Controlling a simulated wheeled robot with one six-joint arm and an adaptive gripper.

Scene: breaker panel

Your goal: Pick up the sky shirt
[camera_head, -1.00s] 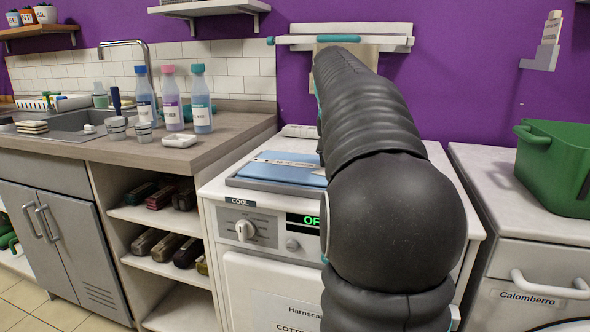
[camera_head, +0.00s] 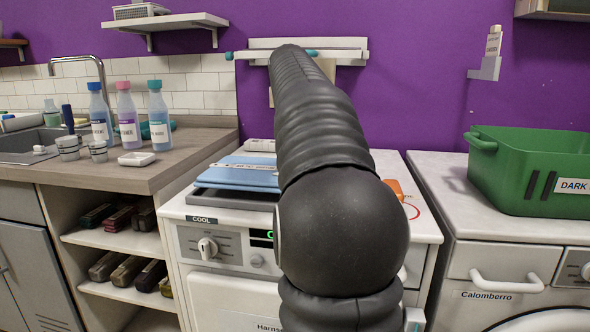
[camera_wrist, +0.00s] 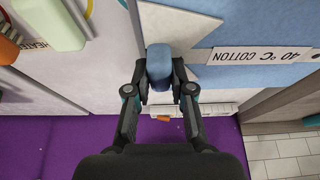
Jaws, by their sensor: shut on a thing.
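The sky shirt (camera_head: 243,172) is a light blue folded garment with a white label strip, above a grey tray (camera_head: 232,199) on the white washing machine. Part of it is hidden behind my arm. In the wrist view the shirt (camera_wrist: 235,80) fills the upper right, with its label reading "40 °C COTTON". My gripper (camera_wrist: 159,80) is shut on a raised blue part at the shirt's edge. In the head view my gripper is hidden behind my arm.
A green basket (camera_head: 535,175) marked "DARK" stands on the right-hand machine. An orange object (camera_head: 394,188) shows right of my arm. Several bottles (camera_head: 158,118) stand on the left counter. A wall shelf (camera_head: 165,22) hangs above.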

